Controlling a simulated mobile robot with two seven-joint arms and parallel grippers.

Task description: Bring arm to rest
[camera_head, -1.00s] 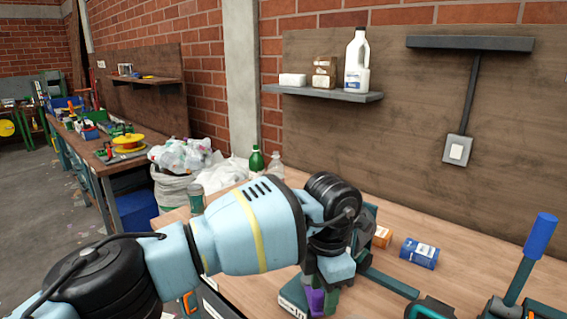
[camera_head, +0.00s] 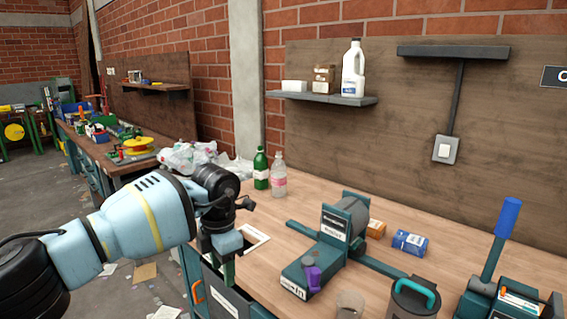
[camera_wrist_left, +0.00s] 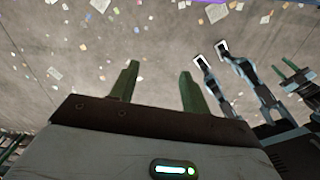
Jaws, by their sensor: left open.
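My left arm comes in from the left in the head view. My left gripper (camera_head: 228,272) points down at the left front edge of the workbench, beside a dark bin front. In the left wrist view its two green fingers stand apart with nothing between them (camera_wrist_left: 158,75). Behind them is the grey floor with scattered scraps.
A green bottle (camera_head: 261,168) and clear bottle (camera_head: 279,177) stand at the back.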

